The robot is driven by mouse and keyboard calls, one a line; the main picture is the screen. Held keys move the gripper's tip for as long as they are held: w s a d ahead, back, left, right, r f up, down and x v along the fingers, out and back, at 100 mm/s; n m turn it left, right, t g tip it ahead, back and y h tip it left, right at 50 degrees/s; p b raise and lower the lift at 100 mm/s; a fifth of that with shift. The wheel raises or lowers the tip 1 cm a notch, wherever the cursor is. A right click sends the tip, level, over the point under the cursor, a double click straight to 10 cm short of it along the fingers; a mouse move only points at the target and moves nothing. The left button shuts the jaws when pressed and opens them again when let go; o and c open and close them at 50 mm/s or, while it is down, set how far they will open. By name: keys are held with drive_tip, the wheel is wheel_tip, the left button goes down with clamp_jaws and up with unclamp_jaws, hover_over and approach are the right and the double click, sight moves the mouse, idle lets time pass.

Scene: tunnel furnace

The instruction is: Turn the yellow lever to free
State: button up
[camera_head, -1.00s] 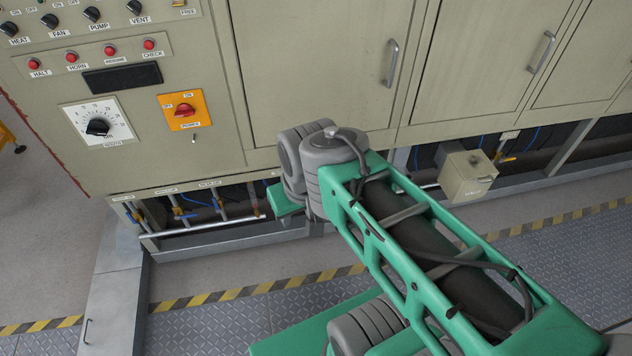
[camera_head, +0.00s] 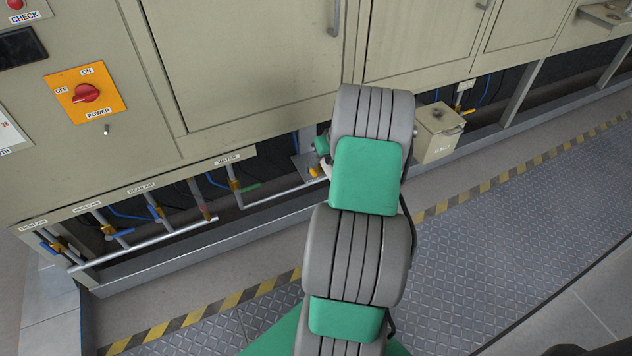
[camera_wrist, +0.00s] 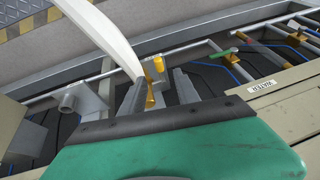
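In the wrist view, a yellow lever (camera_wrist: 150,93) stands near the pipe under the cabinet, with a yellow knob-like part (camera_wrist: 158,63) just beyond it. My gripper (camera_wrist: 160,76) is open, its two dark grey fingers on either side of the yellow lever. I cannot tell whether either finger touches it. In the head view, a bit of yellow (camera_head: 314,172) shows at the left edge of my arm, which hides most of the gripper and the lever. A pale curved strip crosses the wrist view close to the left finger.
A green-handled valve (camera_head: 249,187) and several blue-handled valves (camera_head: 121,233) sit left along the low pipe. A beige box (camera_head: 437,135) stands right of my arm, with another yellow handle (camera_head: 467,112) behind it. The cabinet (camera_head: 250,60) overhangs the pipes. The striped floor is clear.

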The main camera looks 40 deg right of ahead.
sight(314, 171)
drive_tip(key=b+x, duration=0.1)
drive_tip(key=x, duration=0.6)
drive_tip(key=shift+w+f, duration=0.15)
drive_tip(key=shift+f, duration=0.1)
clamp_jaws()
idle(1.1)
